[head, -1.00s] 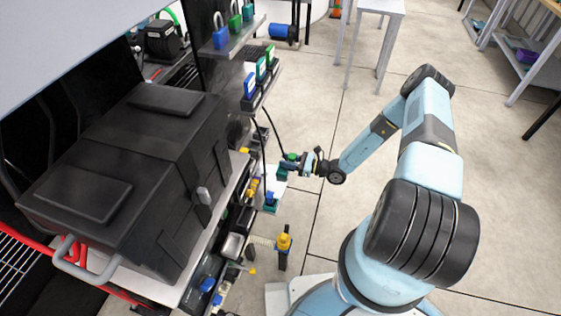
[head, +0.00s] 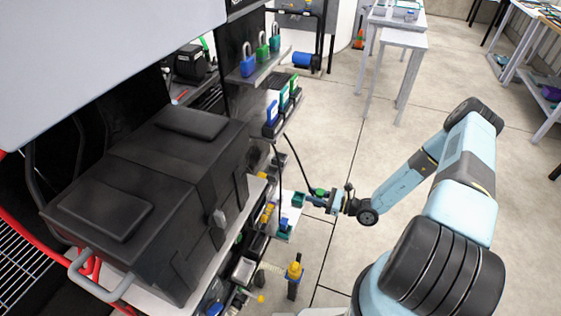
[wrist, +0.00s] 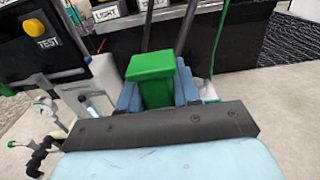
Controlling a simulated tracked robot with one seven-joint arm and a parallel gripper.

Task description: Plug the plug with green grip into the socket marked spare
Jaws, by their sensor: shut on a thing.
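The plug with green grip (wrist: 154,80) is held between the blue fingers of my gripper (wrist: 157,92). In the head view, my gripper (head: 322,197) holds it in the air beside the bench's right edge, and a little green (head: 317,191) shows at its tip. A black cord runs from the shelf side to it. A teal socket block (head: 298,199) stands just left of the gripper, apparently apart from it. A blue plug (head: 283,225) stands at another teal block below.
A black case (head: 150,190) fills the bench at left. A yellow-topped post (head: 294,271) stands low in front. A TEST box with a yellow button (wrist: 38,28) is at left in the wrist view. Open floor lies right.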

